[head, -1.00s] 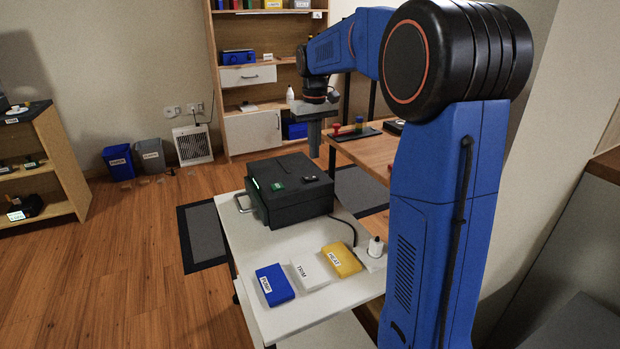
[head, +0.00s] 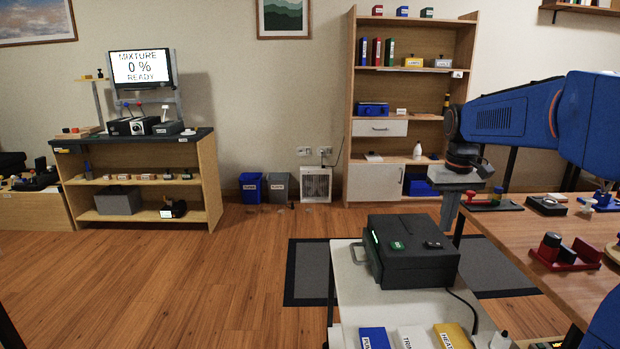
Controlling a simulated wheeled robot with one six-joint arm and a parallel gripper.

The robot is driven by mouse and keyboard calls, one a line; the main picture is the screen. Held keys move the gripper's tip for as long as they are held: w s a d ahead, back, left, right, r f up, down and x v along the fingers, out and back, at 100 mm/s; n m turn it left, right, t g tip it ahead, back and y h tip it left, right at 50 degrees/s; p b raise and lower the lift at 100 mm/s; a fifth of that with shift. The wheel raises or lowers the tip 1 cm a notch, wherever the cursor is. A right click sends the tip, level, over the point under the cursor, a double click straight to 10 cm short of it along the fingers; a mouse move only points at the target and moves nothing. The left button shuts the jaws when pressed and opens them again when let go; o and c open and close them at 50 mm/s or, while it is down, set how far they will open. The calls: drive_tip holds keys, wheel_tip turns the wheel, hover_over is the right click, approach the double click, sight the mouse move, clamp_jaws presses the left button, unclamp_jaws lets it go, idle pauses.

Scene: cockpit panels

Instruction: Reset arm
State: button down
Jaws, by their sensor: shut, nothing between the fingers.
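My arm is blue with black joints and reaches in from the right side of the head view. My gripper (head: 449,222) is grey, points down and is shut and empty. It hangs in the picture just above the right back part of a black box (head: 412,262) with a green button. I cannot tell its exact height over the box or its gap from the wooden table.
The black box stands on a white cart (head: 352,297), with blue (head: 374,338), white and yellow blocks at its front. A wooden table (head: 510,228) with small devices is at right. A shelf (head: 410,110) and a console with a screen (head: 141,67) stand behind. Floor at left is clear.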

drive_tip(key=s+a+f+t, duration=0.1)
drive_tip(key=s+a+f, duration=0.1)
drive_tip(key=s, duration=0.8)
drive_tip(key=s+a+f+t, duration=0.1)
drive_tip(key=s+a+f, duration=0.2)
drive_tip(key=s, duration=0.6)
drive_tip(key=s+a+f+t, duration=0.2)
drive_tip(key=s+f, duration=0.3)
drive_tip(key=s, duration=0.5)
drive_tip(key=shift+s+a+f, duration=0.25)
drive_tip(key=shift+s, duration=0.1)
